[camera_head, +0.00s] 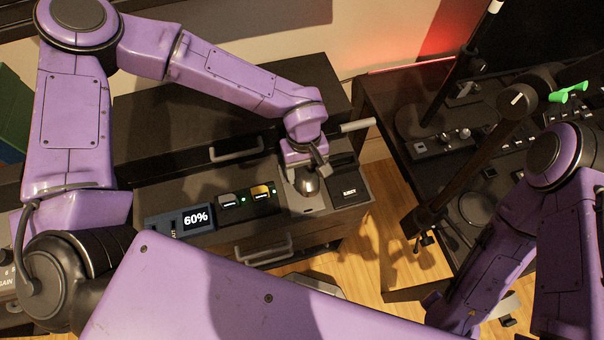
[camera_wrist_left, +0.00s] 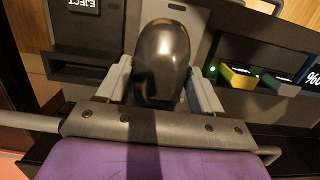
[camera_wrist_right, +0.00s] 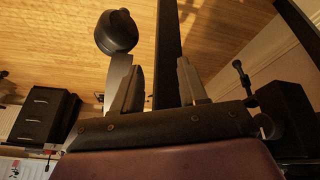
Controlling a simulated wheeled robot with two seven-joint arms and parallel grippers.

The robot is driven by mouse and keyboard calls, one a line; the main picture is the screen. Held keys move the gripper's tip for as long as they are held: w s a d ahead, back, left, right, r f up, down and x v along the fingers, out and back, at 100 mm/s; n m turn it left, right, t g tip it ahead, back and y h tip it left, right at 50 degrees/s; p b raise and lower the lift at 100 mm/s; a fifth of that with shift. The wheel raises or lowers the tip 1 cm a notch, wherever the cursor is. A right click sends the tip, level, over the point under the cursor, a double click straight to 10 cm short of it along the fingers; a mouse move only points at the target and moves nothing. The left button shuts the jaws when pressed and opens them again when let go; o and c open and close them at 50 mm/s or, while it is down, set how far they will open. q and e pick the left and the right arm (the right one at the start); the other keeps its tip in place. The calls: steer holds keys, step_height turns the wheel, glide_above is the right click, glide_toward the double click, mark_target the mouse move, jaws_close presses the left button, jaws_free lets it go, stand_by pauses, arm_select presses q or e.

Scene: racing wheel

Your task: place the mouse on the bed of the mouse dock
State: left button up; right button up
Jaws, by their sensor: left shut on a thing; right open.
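My left gripper (camera_head: 308,172) is shut on the dark, glossy mouse (camera_wrist_left: 160,62), with one finger on each side in the left wrist view. In the head view the mouse (camera_head: 306,184) is over the light grey plate of the mouse dock (camera_head: 312,208), on the cabinet top. The dock's plate (camera_wrist_left: 192,14) also shows beyond the mouse in the left wrist view. The mouse hides part of the bed, and I cannot tell whether it touches it. My right gripper (camera_wrist_right: 158,78) is open in the right wrist view, with nothing seen held.
A black EJECT unit (camera_head: 350,190) is right of the mouse dock. Green-lit slots with a grey and a yellow block (camera_head: 260,191) and a 60% display (camera_head: 195,218) are to its left. A dark desk with controls (camera_head: 440,145) stands at the right, beyond a wooden floor gap (camera_head: 385,190).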

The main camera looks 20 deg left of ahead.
mark_target(301, 179)
arm_select(q)
steer(key=f, duration=0.2)
steer(key=s+a+f+p, duration=0.1)
steer(key=shift+f, duration=0.15)
steer(key=shift+w+f, duration=0.25)
steer(key=shift+f, duration=0.15)
steer(key=o, duration=1.1)
steer(key=r, duration=0.8)
steer(key=w+r+b, duration=0.1)
steer(key=r, duration=0.3)
steer(key=shift+a+r, duration=0.1)
steer(key=shift+a, duration=0.3)
